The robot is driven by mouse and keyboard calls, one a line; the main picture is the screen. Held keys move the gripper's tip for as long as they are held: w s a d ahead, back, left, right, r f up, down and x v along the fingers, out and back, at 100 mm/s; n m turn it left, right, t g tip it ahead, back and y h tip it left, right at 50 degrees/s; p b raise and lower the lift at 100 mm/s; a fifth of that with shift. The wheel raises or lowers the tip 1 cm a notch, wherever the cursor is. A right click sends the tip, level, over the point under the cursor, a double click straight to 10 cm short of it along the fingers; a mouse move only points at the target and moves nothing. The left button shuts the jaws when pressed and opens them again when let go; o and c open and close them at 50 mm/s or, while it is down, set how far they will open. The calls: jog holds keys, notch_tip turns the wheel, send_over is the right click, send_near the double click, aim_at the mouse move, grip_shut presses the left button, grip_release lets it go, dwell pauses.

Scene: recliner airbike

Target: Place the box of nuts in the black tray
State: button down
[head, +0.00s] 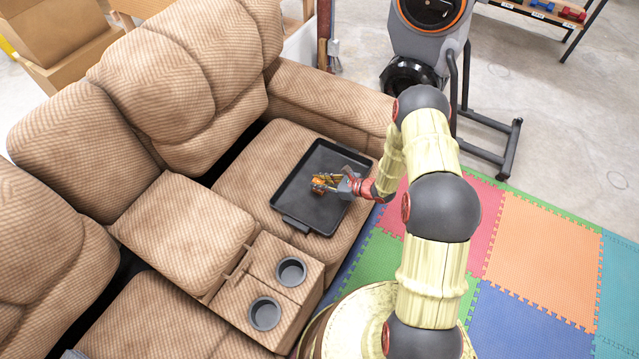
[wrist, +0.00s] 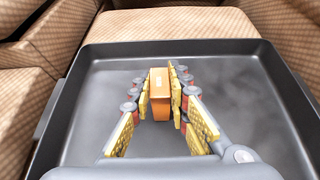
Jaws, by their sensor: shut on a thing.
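The black tray (head: 300,215) lies on the right-hand seat of the tan recliner sofa; it fills most of the wrist view (wrist: 95,75). The box of nuts (wrist: 160,95) is a small orange-brown box, upright between my gripper's yellow fingers (wrist: 161,92). In the head view my gripper (head: 322,184) is over the middle of the tray, with the box (head: 318,186) at its fingertips. The fingers are shut on the box. It lies within the tray's outline, but I cannot tell whether its base touches the tray floor. The tray holds nothing else that I can see.
The sofa's console (head: 262,285) with two cup holders is left of the tray's front. The sofa armrest (head: 335,105) and backrest (head: 215,60) rise behind the tray. An exercise bike (head: 435,45) stands at the back right, beyond a coloured foam mat (head: 535,260).

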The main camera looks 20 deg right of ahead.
jog(key=shift+f, duration=0.1)
jog(key=c, duration=1.7)
grip_release()
